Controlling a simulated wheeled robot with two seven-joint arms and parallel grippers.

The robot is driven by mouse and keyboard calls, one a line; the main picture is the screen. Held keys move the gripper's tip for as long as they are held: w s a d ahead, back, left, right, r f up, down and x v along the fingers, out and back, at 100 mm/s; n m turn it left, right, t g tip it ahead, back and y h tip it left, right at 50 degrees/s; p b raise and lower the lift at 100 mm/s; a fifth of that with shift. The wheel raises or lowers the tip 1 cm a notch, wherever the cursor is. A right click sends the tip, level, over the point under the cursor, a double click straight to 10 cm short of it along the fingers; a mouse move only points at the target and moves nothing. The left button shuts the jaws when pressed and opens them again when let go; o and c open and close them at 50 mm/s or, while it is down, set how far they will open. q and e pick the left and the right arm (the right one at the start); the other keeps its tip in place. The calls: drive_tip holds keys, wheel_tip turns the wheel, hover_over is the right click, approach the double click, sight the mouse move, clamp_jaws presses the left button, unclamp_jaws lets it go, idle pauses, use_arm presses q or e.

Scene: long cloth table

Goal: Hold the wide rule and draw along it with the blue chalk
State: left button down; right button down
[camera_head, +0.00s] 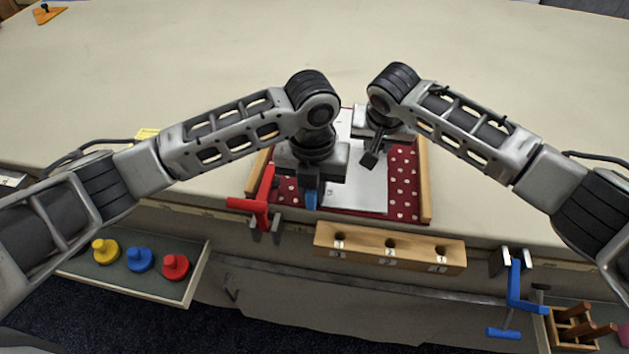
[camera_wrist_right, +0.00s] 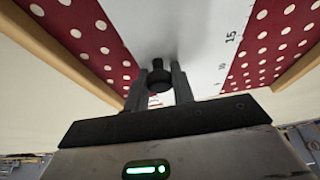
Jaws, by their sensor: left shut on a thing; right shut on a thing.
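The wide rule (camera_head: 366,192) is a pale flat plate lying on a red, white-dotted board (camera_head: 404,178). Its printed scale shows in the right wrist view (camera_wrist_right: 222,55). My right gripper (camera_head: 369,158) is shut on the rule's black knob, which shows between its fingers in the right wrist view (camera_wrist_right: 158,76). My left gripper (camera_head: 309,184) is shut on the blue chalk (camera_head: 311,200), left of the rule and over the board. The chalk's lower end is small, and I cannot tell whether it touches the surface. No blue line can be made out.
Wooden rails (camera_head: 425,185) flank the board. A red clamp (camera_head: 262,203) and a blue clamp (camera_head: 515,290) sit at the front edge. Between them is a wooden block (camera_head: 390,246) with numbered holes. A tray (camera_head: 188,285) holds yellow, blue and red knobs. The table's back is mostly clear.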

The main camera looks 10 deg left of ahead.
use_arm(q)
drive_tip(key=shift+s+f, duration=0.1)
drive_tip(key=shift+s, duration=1)
drive_tip(key=shift+r, duration=3.55)
drive_tip(key=w, duration=0.4)
drive_tip(key=shift+w+f, duration=0.1)
drive_tip(key=shift+f, duration=2.85)
drive_tip(key=shift+f, duration=0.5)
